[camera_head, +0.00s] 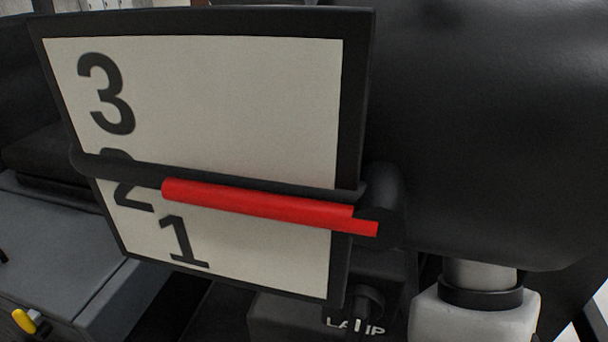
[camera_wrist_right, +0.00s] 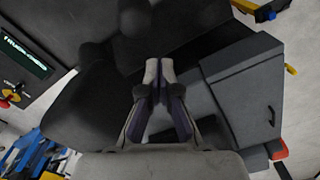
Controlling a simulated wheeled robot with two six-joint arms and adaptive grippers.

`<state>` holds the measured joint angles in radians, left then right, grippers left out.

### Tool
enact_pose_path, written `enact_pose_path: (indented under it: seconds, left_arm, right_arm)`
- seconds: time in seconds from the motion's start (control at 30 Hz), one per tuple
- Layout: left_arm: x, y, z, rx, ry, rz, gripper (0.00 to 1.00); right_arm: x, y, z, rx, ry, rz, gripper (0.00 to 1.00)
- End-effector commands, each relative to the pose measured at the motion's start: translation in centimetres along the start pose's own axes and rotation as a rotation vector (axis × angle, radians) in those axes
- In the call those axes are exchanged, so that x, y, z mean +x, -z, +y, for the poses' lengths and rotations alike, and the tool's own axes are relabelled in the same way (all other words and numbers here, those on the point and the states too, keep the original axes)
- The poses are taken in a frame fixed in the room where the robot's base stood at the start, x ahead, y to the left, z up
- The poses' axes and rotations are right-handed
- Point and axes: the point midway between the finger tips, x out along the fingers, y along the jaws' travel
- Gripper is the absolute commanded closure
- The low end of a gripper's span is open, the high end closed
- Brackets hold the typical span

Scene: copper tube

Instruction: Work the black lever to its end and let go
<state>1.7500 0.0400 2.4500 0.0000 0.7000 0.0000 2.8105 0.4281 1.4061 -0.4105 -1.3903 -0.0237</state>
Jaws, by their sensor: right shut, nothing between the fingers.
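A pale scale plate (camera_head: 240,100) with the numbers 3, 2 and 1 fills much of the head view. A long black bar (camera_head: 130,163) crosses it over the 2, with a red strip (camera_head: 260,203) along its lower side. A short black stalk (camera_head: 366,300) stands in front of a "LAMP" label and partly hides its letters; I cannot tell which of these black parts is the lever. My right gripper (camera_wrist_right: 159,72) is shut and empty in the right wrist view, its fingertips together over dark machine parts. My left gripper is not in view.
A large black rounded body (camera_head: 490,120) fills the right of the head view. A grey cabinet (camera_wrist_right: 240,90) stands right of my right gripper in the wrist view. A dark panel with a green-lit display (camera_wrist_right: 24,52) is at the left there.

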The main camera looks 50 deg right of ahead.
Motion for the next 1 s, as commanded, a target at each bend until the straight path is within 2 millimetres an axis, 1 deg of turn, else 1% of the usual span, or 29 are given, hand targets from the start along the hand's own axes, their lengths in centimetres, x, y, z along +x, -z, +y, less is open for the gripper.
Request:
enact_pose_path:
  seconds: [0.57, 1.0]
  left_arm:
    - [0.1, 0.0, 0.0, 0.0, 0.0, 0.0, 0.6]
    - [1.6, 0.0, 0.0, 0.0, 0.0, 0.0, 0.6]
  right_arm:
    - [0.1, 0.0, 0.0, 0.0, 0.0, 0.0, 1.0]
    - [2.7, 0.0, 0.0, 0.0, 0.001, -0.001, 1.0]
